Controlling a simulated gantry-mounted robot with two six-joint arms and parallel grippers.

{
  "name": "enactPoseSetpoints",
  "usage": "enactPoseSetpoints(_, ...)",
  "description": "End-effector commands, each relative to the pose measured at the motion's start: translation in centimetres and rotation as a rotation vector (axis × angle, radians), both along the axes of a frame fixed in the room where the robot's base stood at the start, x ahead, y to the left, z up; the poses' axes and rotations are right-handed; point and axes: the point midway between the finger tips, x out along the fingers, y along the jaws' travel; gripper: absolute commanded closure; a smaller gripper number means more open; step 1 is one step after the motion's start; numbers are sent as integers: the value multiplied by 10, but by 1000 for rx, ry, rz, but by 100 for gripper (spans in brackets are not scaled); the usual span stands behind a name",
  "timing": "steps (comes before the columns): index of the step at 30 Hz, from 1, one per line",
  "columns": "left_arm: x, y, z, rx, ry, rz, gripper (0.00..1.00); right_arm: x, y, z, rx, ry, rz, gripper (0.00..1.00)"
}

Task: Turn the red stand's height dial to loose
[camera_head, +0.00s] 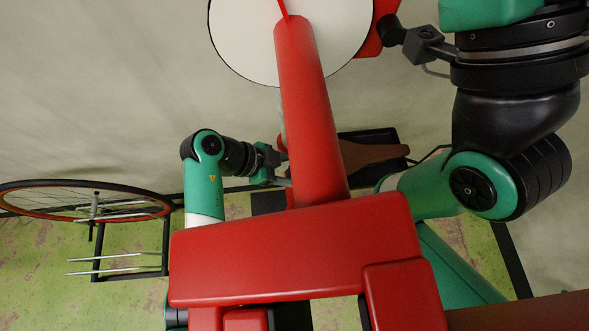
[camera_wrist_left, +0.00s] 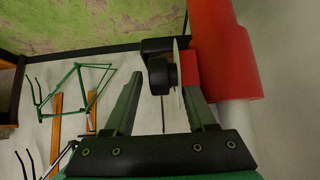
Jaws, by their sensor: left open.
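The red stand's thick tube (camera_head: 312,110) rises in the middle of the head view. In the left wrist view its red sleeve (camera_wrist_left: 226,50) stands at the right, with a paler post below it. A black dial (camera_wrist_left: 157,75) sits beside the sleeve, by a thin pale plate. My left gripper (camera_wrist_left: 160,95) is open, with the dial between its fingers as seen from the wrist. I cannot tell whether they touch it. In the head view the left gripper (camera_head: 282,181) is beside the tube, its tips partly hidden.
A bicycle wheel (camera_head: 85,199) and a black rack (camera_head: 130,277) are at the left. A large white disc (camera_head: 240,45) is behind the tube's top. A green bicycle frame (camera_wrist_left: 76,88) shows in the wrist view. My right arm occupies the right side.

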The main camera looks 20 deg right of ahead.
Motion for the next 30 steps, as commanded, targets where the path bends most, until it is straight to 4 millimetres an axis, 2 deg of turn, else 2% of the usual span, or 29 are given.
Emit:
enactPoseSetpoints(2, 0, 0, 0, 0, 0, 0, 48, 0, 0, 0, 0, 0, 0, 50)
enactPoseSetpoints(9, 0, 0, 0, -1, 2, -1, 91, 0, 0, 0, 0, 0, 0, 50)
enactPoseSetpoints(11, 0, 0, 0, -1, 2, -1, 100, 0, 0, 0, 0, 0, 0, 50)
enactPoseSetpoints(22, -1, 1, 1, -29, 14, -3, 100, 0, 0, 3, 0, 0, 0, 50)
enactPoseSetpoints(30, -1, 3, 1, -163, 52, -3, 100, 0, 0, 6, 0, 0, 0, 50)
